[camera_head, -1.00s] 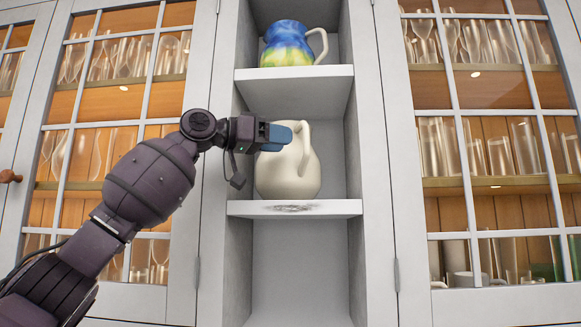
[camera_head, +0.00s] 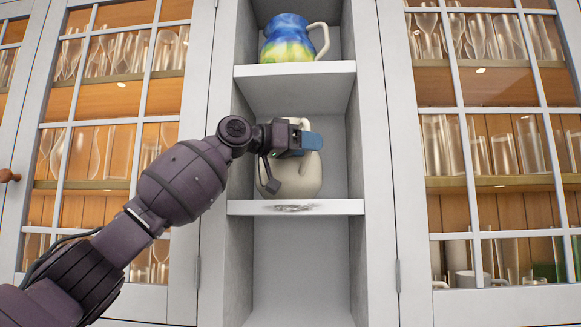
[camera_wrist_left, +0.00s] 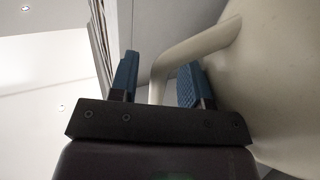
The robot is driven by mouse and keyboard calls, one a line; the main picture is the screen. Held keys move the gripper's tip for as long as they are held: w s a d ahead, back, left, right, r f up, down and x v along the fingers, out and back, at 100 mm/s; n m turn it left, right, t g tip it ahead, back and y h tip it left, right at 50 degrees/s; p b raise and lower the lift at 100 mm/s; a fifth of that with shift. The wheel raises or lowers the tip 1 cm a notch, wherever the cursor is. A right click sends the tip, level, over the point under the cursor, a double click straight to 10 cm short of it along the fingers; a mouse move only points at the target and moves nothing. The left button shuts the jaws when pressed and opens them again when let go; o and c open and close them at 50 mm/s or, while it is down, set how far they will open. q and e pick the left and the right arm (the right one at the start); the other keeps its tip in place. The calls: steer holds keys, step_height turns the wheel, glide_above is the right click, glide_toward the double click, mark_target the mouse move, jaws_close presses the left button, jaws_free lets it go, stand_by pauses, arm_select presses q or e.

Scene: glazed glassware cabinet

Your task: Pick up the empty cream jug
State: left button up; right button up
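The cream jug (camera_head: 302,180) stands upright on the middle shelf of the narrow open bay; my left gripper hides its upper part in the head view. My left gripper (camera_head: 312,141) is in front of the jug's upper part. In the left wrist view the gripper (camera_wrist_left: 157,80) is open, with its two blue fingers on either side of the jug's handle (camera_wrist_left: 185,50). Small gaps show between handle and fingers. The jug's pale body (camera_wrist_left: 275,85) is close beside the right-hand finger. The inside of the jug is not visible. My right gripper is not in view.
A blue, green and yellow jug (camera_head: 287,40) stands on the shelf above. The jug's shelf (camera_head: 240,207) has a dark smudge near its front edge. Upright side walls bound the bay closely. Glazed doors with glassware (camera_head: 490,150) flank it. The compartment below looks empty.

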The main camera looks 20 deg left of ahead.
arm_select(q)
jaws_close()
steer(key=shift+r, duration=0.1)
steer(key=shift+s, duration=0.1)
